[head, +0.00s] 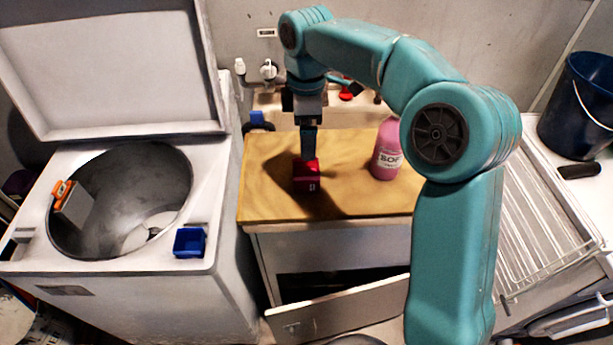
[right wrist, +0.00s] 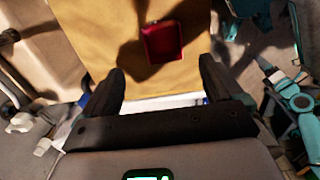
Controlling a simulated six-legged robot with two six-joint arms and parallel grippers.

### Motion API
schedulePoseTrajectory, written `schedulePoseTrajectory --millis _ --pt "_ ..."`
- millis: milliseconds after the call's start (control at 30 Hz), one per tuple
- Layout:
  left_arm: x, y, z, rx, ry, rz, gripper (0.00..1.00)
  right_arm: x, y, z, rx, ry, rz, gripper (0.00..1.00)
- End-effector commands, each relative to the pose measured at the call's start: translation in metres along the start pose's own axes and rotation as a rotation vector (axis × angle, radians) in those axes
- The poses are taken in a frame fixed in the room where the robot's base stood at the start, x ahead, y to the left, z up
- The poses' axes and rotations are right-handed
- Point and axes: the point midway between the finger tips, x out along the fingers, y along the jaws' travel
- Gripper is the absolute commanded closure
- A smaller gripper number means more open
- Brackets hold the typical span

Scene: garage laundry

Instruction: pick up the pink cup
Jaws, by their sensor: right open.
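The pink cup (head: 306,184), deep red-pink and squarish, stands on the wooden top (head: 268,205) of a cabinet. My right gripper (head: 309,152) points down at the cup from above and behind it in the head view, partly overlapping it there. In the right wrist view the cup (right wrist: 166,42) lies beyond the fingertips, and my right gripper (right wrist: 163,78) is open with nothing between its fingers. Whether a finger touches the cup cannot be told. My left gripper is not in view.
A pink bottle (head: 385,160) stands right of the cup on the same top. At left is an open top-loading washer (head: 140,285) with a small blue tray (head: 189,242) on its rim. A wire rack (head: 545,220) and dark blue bucket (head: 580,110) are at right.

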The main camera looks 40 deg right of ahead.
Motion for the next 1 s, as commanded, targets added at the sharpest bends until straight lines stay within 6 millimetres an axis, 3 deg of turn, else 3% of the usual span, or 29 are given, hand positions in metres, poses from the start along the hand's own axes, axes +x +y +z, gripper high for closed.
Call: schedulePoseTrajectory --millis 33,200,433,700,1000 --pt "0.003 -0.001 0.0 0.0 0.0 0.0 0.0 0.014 -0.001 0.0 -0.001 -0.002 -0.003 0.06" --pt "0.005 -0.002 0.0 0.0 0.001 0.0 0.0 0.045 -0.001 0.0 0.001 -0.001 -0.001 0.06" --pt "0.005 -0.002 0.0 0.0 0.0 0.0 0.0 0.063 0.0 0.0 0.001 -0.001 -0.001 0.06" --pt "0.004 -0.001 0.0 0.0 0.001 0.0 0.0 0.103 -0.001 0.0 0.001 -0.001 -0.001 0.06" --pt "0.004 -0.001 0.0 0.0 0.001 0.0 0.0 0.108 -0.001 0.0 0.002 0.001 0.001 0.1"
